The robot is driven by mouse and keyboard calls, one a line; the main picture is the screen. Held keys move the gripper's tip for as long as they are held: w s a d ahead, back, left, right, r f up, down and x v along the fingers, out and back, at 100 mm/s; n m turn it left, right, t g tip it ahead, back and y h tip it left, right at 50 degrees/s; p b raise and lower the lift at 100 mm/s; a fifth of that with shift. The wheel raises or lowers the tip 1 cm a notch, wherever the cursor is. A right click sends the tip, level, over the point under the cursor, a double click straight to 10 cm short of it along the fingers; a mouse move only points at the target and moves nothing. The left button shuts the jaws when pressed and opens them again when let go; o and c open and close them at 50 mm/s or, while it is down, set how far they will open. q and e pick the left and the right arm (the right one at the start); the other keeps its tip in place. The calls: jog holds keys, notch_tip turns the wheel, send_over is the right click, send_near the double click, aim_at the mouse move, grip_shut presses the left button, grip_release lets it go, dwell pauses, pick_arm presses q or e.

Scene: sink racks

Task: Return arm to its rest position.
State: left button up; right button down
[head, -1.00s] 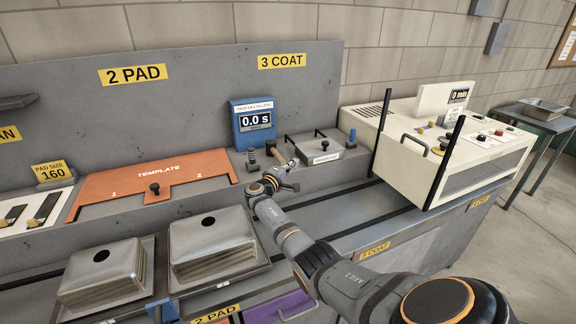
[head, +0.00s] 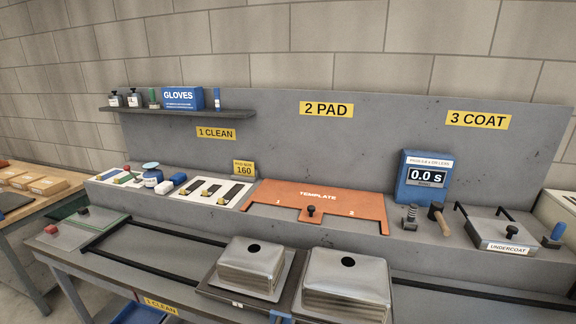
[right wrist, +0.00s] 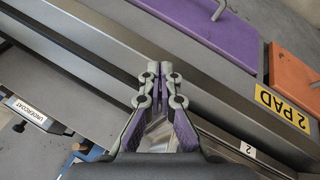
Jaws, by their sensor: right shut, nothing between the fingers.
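My right gripper (right wrist: 158,75) shows in the right wrist view with its fingers shut and nothing between them. It is above the front edge of the bench, near the yellow 2 PAD label (right wrist: 282,108) and a purple drawer front (right wrist: 215,38). The right arm is out of the head view. My left gripper is not in any view.
Two upturned steel sinks (head: 252,267) (head: 346,282) stand on the bench. Behind them are an orange template (head: 318,198), a blue timer (head: 425,178), a hammer (head: 440,219) and a lidded undercoat tray (head: 505,232). A shelf (head: 180,112) holds gloves and bottles. The rail section at left is clear.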

jog(key=s+a+r+y, duration=0.3)
jog(key=s+a+y, duration=0.1)
jog(key=s+a, duration=0.5)
jog(key=s+d+f+g, duration=0.1)
jog(key=d+f, duration=0.1)
jog(key=f, duration=1.2)
jog(key=s+d+f+g, duration=0.1)
jog(key=s+f, duration=0.1)
jog(key=f, duration=1.2)
jog(key=s+d+f, duration=0.1)
jog(key=s+f, duration=1.3)
jog(key=s, duration=0.3)
jog(key=shift+s+f+g, duration=0.25)
jog(key=shift+s+g, duration=0.05)
jog(key=shift+g, duration=0.1)
jog(key=shift+d, duration=0.1)
